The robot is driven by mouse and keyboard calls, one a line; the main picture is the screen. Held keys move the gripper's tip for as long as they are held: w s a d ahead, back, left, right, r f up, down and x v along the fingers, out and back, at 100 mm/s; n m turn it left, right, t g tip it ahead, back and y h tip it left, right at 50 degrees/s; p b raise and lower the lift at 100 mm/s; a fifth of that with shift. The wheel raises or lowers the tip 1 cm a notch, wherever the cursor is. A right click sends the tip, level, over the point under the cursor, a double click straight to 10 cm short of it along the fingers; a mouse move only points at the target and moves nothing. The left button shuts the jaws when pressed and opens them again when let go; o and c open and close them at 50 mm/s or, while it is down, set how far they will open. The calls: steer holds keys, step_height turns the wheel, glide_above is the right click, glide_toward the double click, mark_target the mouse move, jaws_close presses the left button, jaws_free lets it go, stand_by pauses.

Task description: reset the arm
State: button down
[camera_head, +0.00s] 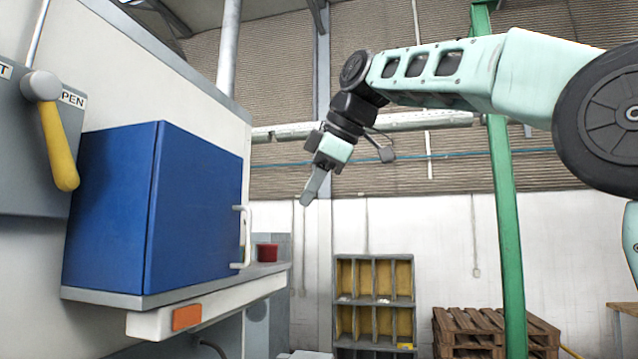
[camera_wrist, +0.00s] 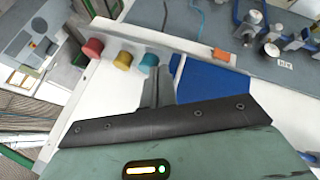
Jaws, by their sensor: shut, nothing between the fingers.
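My gripper (camera_head: 309,190) hangs in the air at the end of my raised arm, in the middle of the head view, to the right of the blue cabinet. Its fingers point down and slightly left, closed together, with nothing held. In the wrist view my gripper (camera_wrist: 157,75) shows as a grey finger shape beyond the dark bar of its body. It appears apart from the surfaces below it.
A blue cabinet (camera_head: 115,215) with a white handle (camera_head: 241,238) stands at the left on a ledge. A yellow lever (camera_head: 58,150) sits beside it. Red (camera_wrist: 92,48), yellow (camera_wrist: 122,60) and teal (camera_wrist: 149,61) round items line the ledge. Shelves (camera_head: 374,300), pallets (camera_head: 470,332) and a green post (camera_head: 507,230) stand behind.

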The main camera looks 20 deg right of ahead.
steer(key=s+a+f+m+g+b, duration=0.1)
steer(key=s+a+f+b, duration=0.2)
steer(key=f, duration=0.8)
steer(key=s+a+f+m+g+b, duration=0.2)
steer(key=s+a+f, duration=0.15)
steer(key=f, duration=0.65)
steer(key=s+a+f+m+g+b, duration=0.1)
steer(key=s+a+f+b, duration=0.3)
steer(key=f, duration=0.7)
steer(key=s+d+f+m+g+h+b, duration=0.1)
steer(key=s+f, duration=0.8)
steer(key=f, duration=0.3)
steer(key=s+d+f+m+g+h+b, duration=0.1)
steer(key=s+d+f+b, duration=0.1)
steer(key=s+f, duration=0.8)
step_height(320, 180, down, 3)
steer(key=shift+f+m+g+h, duration=0.1)
steer(key=shift+m+g+h, duration=0.2)
steer(key=shift+h, duration=0.1)
steer(key=shift+a, duration=0.1)
